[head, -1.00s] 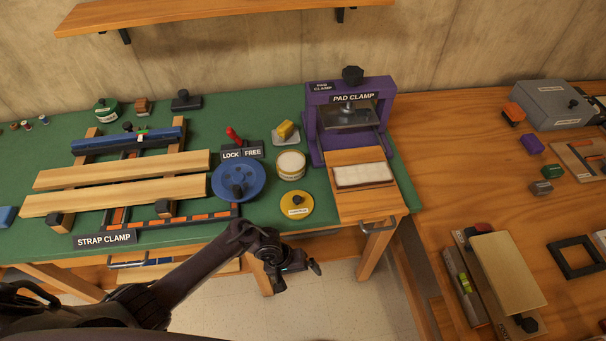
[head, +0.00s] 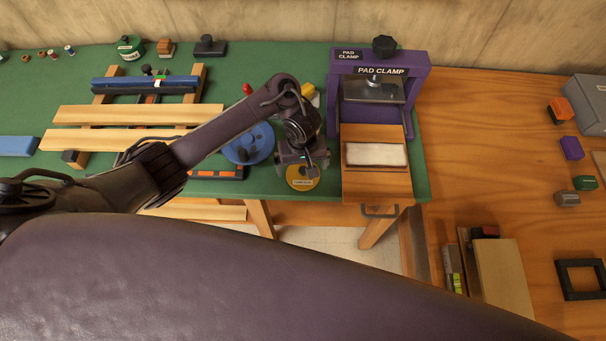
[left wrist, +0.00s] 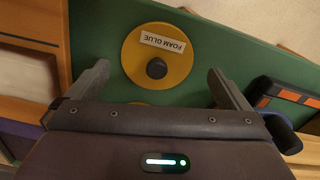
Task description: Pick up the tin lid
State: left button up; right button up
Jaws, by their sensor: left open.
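The tin lid (head: 303,183) is a flat yellow disc with a black knob and a label, lying on the green bench top left of the pad clamp. In the left wrist view the lid (left wrist: 135,60) shows almost whole, with its label reading FOAM GLUE. My left gripper (head: 303,168) is just over the lid in the head view and partly covers it. In the left wrist view the open fingers (left wrist: 158,72) stand on either side of the knob, with nothing between them held. The glue tin is hidden behind my left arm. My right gripper is not in view.
The purple pad clamp (head: 420,72) stands right of the lid, with its wooden tray (head: 376,186) in front. A blue wheel (head: 245,150) and the strap clamp's boards (head: 125,115) lie to the left. The bench's front edge is close to the lid.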

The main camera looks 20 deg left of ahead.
aim_at(303, 172)
pick_arm(q)
jog(key=f, duration=0.4)
jog(key=shift+d, duration=0.2)
jog(key=c, duration=0.7)
jog(key=shift+r, duration=0.15)
